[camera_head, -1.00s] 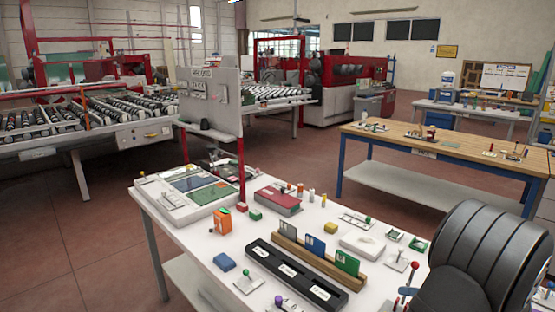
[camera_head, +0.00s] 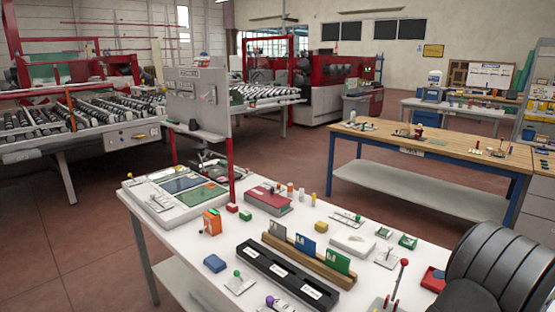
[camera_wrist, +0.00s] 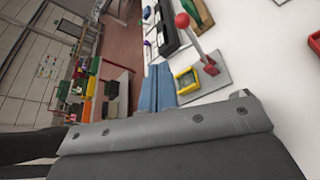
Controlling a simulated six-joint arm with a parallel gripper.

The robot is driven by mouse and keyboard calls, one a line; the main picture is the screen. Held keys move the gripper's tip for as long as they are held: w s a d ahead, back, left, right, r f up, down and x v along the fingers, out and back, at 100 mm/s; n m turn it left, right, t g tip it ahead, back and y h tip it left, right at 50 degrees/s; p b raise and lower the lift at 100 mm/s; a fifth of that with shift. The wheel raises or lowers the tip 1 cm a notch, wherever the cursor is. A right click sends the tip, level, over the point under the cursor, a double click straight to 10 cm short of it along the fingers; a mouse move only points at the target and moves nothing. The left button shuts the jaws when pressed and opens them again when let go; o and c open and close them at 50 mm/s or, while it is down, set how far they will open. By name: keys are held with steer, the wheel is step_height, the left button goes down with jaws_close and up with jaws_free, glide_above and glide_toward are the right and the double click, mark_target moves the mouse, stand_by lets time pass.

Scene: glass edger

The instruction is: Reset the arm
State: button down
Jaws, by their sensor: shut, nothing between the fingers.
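My gripper (camera_wrist: 160,72) shows in the wrist view as two narrow blue fingers side by side, reaching out past a grey body. The fingers are shut with nothing between them. They are over or near the white table, beside a small yellow-rimmed box and a red-knobbed lever; I cannot tell their exact height. In the head view, part of my arm fills the lower right corner, and my gripper is out of sight there.
The white table (camera_head: 190,237) holds a black slotted tray (camera_head: 287,277), colored cards in a wooden rack (camera_head: 309,264) and several blocks. A red-knobbed lever (camera_head: 398,283) stands near my arm, beside a red tray (camera_head: 433,279). A wooden-topped bench (camera_head: 450,147) is behind.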

steer(key=a+f, duration=0.2)
steer(key=a, duration=0.2)
steer(key=s+a+f, duration=0.1)
steer(key=a+f, duration=0.1)
steer(key=a, duration=0.2)
steer(key=a+f, duration=0.3)
steer(key=a, duration=0.2)
steer(key=shift+s+f, duration=0.1)
steer(key=shift+s, duration=0.25)
steer(key=f, duration=0.2)
steer(key=s+a+f, duration=0.2)
steer(key=f, duration=0.1)
steer(key=shift+f, duration=0.3)
steer(key=shift+a+f+n+t+h, duration=0.15)
steer(key=shift+f+n+t+h, duration=0.4)
steer(key=shift+f+n, duration=0.7)
steer(key=shift+s+d+m, duration=0.25)
steer(key=shift+s+d, duration=0.1)
steer(key=shift+d, duration=0.05)
